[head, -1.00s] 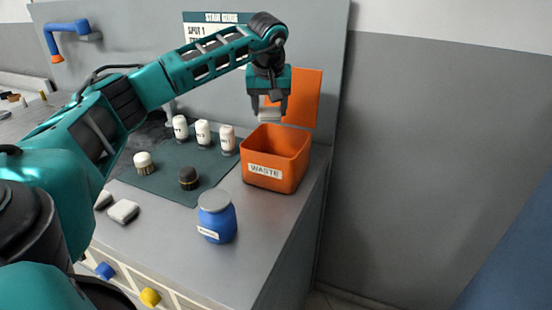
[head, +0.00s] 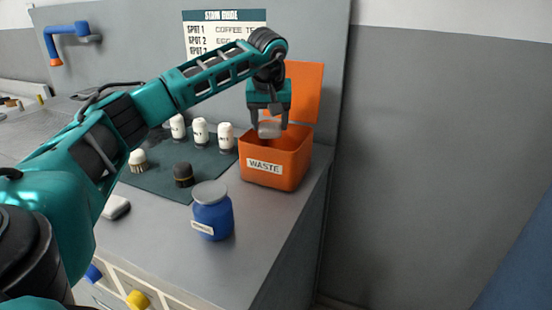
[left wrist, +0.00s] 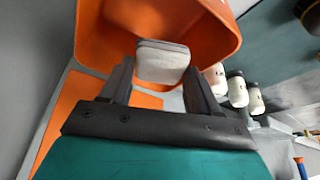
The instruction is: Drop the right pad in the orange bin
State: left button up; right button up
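A pale grey-white pad (head: 269,129) is held between the fingertips of my left gripper (head: 270,122), just above and inside the opening of the orange bin (head: 290,165), which is labelled WASTE. In the left wrist view the pad (left wrist: 162,62) sits between both fingers, with the bin's orange inside (left wrist: 110,30) behind it. The bin's orange lid (head: 305,90) stands open at the back. Another pale pad (head: 116,207) lies on the counter at the left, partly hidden by my left arm. My right gripper is not in view.
A blue jar with a grey lid (head: 212,212) stands in front of the bin. The counter's front right (head: 245,250) is clear.

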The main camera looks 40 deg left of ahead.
pick_arm(q)
jog(key=o, duration=0.5)
jog(key=shift+c, duration=0.2)
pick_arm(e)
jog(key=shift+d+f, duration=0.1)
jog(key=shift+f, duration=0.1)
pick_arm(q)
jog(key=p+v, duration=0.1)
jog(key=v, duration=1.2)
jog(key=shift+p, duration=0.3)
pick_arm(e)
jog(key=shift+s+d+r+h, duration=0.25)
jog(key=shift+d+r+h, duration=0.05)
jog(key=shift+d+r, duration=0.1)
pick_arm(q)
jog(key=shift+d+f, duration=0.1)
jog(key=shift+f, duration=0.05)
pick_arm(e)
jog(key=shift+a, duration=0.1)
